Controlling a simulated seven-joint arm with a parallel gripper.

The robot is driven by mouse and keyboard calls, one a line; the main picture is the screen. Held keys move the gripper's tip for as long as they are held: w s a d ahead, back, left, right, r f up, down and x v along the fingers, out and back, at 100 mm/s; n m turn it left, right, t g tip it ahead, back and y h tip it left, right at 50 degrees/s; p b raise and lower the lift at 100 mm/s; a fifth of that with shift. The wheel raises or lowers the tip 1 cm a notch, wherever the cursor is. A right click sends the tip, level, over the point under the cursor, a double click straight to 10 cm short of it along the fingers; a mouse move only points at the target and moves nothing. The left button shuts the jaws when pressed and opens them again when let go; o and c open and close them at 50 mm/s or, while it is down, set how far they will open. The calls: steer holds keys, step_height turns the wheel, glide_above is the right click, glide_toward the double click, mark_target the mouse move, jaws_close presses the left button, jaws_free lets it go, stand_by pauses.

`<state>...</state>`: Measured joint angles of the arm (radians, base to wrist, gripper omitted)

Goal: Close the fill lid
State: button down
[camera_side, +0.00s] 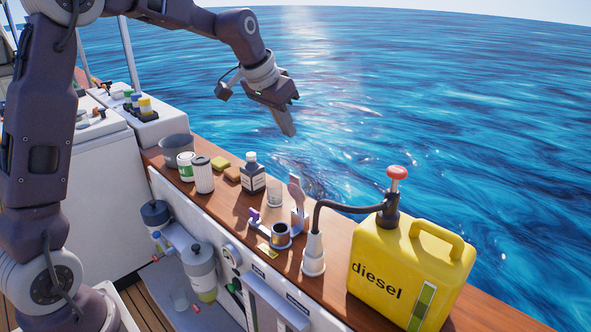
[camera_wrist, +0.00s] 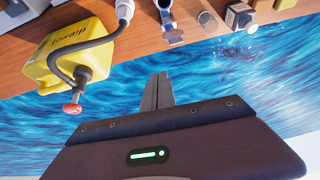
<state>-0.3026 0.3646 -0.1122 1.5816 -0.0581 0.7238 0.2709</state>
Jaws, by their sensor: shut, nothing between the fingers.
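The fill opening (camera_side: 281,236) is a short round cup with a dark inside, set on the wooden deck edge. Its fill lid (camera_side: 297,192) stands up, open, on the sea side of the opening. In the wrist view the lid (camera_wrist: 174,37) shows near the top edge, partly overlapping the fitting. My gripper (camera_side: 288,131) is shut and empty, in the air above the water, higher than the lid and apart from it. Its closed fingers (camera_wrist: 157,78) point toward the deck in the wrist view.
A yellow diesel can (camera_side: 408,265) with a red-topped pump stands right of the opening. Its black hose (camera_side: 335,205) runs to a white nozzle holder (camera_side: 314,256) beside the opening. A glass (camera_side: 274,193), dark bottle (camera_side: 252,175) and several cans stand to the left.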

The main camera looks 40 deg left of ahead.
glide_above(295, 178)
step_height(295, 178, down, 8)
steer(key=f, duration=0.6)
steer(key=w+f, duration=0.1)
steer(key=f, duration=0.2)
steer(key=shift+a, duration=0.35)
steer(key=shift+s, duration=0.15)
